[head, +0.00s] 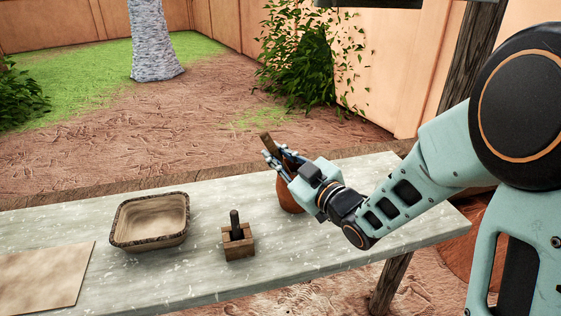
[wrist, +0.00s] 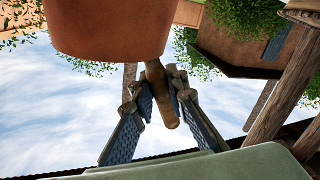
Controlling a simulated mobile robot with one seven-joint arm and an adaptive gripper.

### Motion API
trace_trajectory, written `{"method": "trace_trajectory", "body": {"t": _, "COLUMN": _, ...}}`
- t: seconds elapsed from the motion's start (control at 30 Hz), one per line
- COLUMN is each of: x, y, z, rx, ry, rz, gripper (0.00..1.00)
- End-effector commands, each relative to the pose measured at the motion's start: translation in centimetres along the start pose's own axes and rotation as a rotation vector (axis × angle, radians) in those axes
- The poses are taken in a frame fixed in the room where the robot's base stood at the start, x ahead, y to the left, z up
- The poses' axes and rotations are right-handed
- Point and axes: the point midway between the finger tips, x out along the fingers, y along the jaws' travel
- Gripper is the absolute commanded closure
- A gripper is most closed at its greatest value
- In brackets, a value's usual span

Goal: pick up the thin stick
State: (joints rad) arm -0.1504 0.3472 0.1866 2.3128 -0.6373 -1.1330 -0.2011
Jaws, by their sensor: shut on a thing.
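The thin stick (head: 266,141) is brown and short, and its end sticks out past my fingertips in the head view. My gripper (head: 277,160) is shut on it, above the far side of the table. In the wrist view the stick (wrist: 161,98) lies between the two dark finger pads of my gripper (wrist: 160,84). A terracotta pot (head: 289,197) stands on the table below my gripper, partly hidden by it. The pot's smooth side (wrist: 105,25) fills the top of the wrist view and covers part of the stick. I cannot tell whether the stick touches the pot.
The pale table (head: 190,275) carries a rectangular clay basin (head: 150,239), a small wooden block (head: 239,250) with a dark upright peg (head: 234,222), and a flat tan board (head: 40,278). A wooden post (head: 468,55) rises behind my arm.

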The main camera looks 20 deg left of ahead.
Motion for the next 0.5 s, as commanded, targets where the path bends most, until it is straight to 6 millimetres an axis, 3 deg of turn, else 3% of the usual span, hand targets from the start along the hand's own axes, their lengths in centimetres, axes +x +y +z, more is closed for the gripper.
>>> {"method": "trace_trajectory", "body": {"t": 0.27, "x": 0.0, "y": 0.6, "z": -1.3, "rx": -0.002, "ry": 0.003, "rz": 0.001, "gripper": 1.00}}
{"method": "trace_trajectory", "body": {"t": 0.5, "x": 0.0, "y": 2.5, "z": -5.4, "rx": -0.006, "ry": 0.006, "rz": 0.003, "gripper": 1.00}}
